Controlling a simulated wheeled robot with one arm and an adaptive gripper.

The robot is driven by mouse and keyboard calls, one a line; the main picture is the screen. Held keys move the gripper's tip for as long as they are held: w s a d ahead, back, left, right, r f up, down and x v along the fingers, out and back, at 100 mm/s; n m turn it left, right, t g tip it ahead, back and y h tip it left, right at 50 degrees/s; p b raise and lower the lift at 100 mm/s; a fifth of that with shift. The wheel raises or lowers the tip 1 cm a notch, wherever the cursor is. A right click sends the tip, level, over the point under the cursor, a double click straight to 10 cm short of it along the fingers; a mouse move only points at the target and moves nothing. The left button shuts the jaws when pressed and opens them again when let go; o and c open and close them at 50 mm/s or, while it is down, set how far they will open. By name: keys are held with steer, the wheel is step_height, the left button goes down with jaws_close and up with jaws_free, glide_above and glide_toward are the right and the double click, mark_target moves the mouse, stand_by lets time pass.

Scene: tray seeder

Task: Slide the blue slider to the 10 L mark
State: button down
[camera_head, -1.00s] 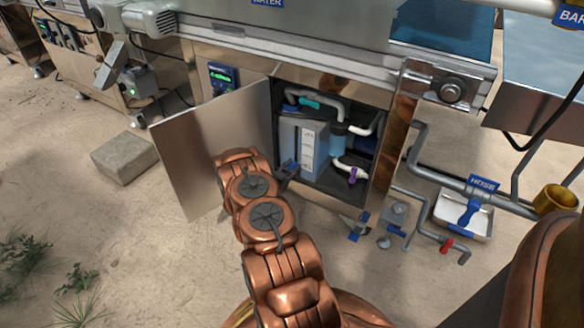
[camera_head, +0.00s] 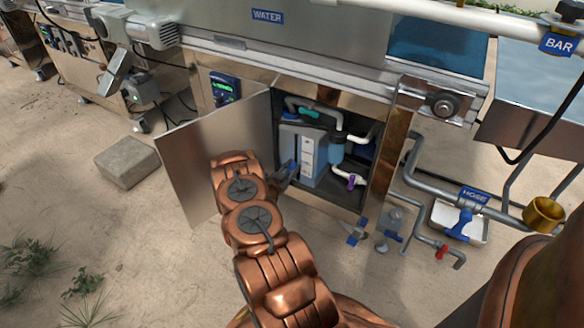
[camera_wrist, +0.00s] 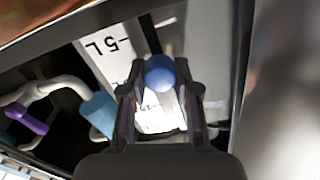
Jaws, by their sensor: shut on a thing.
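The blue slider (camera_wrist: 160,72) shows as a round blue knob between my gripper's fingertips in the wrist view. My gripper (camera_wrist: 160,78) is shut on it, one finger on each side. Behind it is a white scale strip (camera_wrist: 93,62) with a "5 L" mark, up and left of the knob; the fingers cover part of the strip. No 10 L mark can be read. In the head view, the strip (camera_head: 307,158) is on the front of a grey tank (camera_head: 289,140) inside an open cabinet.
The open cabinet door (camera_head: 195,150) stands left of my arm. White pipes (camera_head: 328,116), a blue filter (camera_head: 337,150) and a purple valve (camera_head: 351,180) fill the cabinet's right side. A concrete block (camera_head: 127,160) lies on the sand at left.

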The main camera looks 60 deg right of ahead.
step_height(320, 180, up, 2)
steer(key=shift+r+p, duration=0.1)
steer(key=shift+p, duration=0.3)
steer(key=c, duration=0.8)
jaws_free()
steer(key=shift+c, duration=0.2)
steer(key=a, duration=1.2)
steer(key=shift+s, duration=0.3)
